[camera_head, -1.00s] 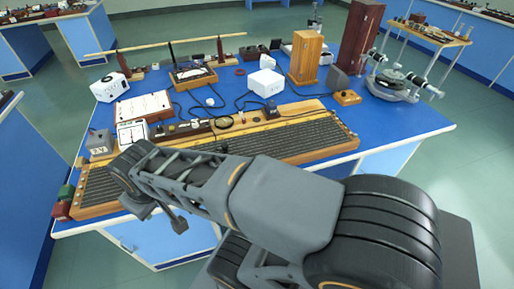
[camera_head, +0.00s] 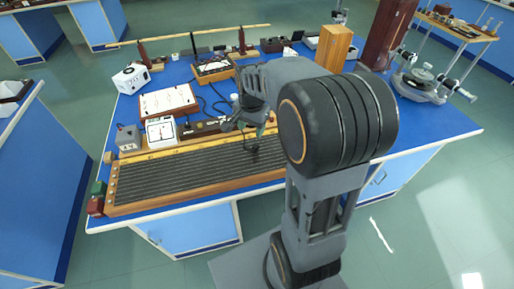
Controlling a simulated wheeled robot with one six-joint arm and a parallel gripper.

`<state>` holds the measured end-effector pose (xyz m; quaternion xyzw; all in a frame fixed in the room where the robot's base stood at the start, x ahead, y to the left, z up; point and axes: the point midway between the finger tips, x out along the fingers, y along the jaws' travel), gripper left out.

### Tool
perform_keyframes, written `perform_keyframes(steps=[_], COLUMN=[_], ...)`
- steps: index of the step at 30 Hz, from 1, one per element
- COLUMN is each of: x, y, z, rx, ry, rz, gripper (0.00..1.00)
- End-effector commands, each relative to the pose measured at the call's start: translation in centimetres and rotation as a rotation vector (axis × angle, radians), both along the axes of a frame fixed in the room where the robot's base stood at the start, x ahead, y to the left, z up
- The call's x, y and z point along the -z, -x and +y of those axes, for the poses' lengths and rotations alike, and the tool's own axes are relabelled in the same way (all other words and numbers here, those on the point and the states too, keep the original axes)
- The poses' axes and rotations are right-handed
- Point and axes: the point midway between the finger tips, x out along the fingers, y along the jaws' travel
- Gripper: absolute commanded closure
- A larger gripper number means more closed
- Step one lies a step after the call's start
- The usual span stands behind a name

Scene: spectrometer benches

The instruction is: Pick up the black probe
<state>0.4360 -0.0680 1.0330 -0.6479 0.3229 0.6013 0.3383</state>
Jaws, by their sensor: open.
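The black probe (camera_head: 252,147) seems to be the small dark piece on the grooved face of the long wooden wire board (camera_head: 112,208), right of the middle. It is small and partly hard to tell from my gripper's dark parts. My gripper (camera_head: 240,130) is open over the back part of the board, just above and beside the probe. The gap between its fingers and the probe is too small to judge. My arm hides the right end of the board.
A white-faced meter (camera_head: 160,131) and a grey box (camera_head: 127,138) stand behind the board's left part. Red and green blocks (camera_head: 97,197) sit at its left end. A tall wooden box (camera_head: 333,48) and an optical instrument (camera_head: 420,84) stand at the right. Cables lie behind.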

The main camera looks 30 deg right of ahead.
Motion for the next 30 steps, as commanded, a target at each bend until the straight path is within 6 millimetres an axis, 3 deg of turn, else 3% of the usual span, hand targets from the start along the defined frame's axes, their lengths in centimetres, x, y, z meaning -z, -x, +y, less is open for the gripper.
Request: perform_keyframes(steps=[3, 9, 21, 30], x=[0.9, 3.1, 9.5, 11.3], y=[-1.8, -3.0, -3.1, -2.9], z=[-1.8, -3.0, -3.0, -2.9], rx=[0.155, 0.277, 0.285, 0.284], ry=[-0.014, -0.021, -0.021, -0.022], rz=[0.04, 0.07, 0.069, 0.07], gripper=[0.45, 0.45, 0.45, 0.45])
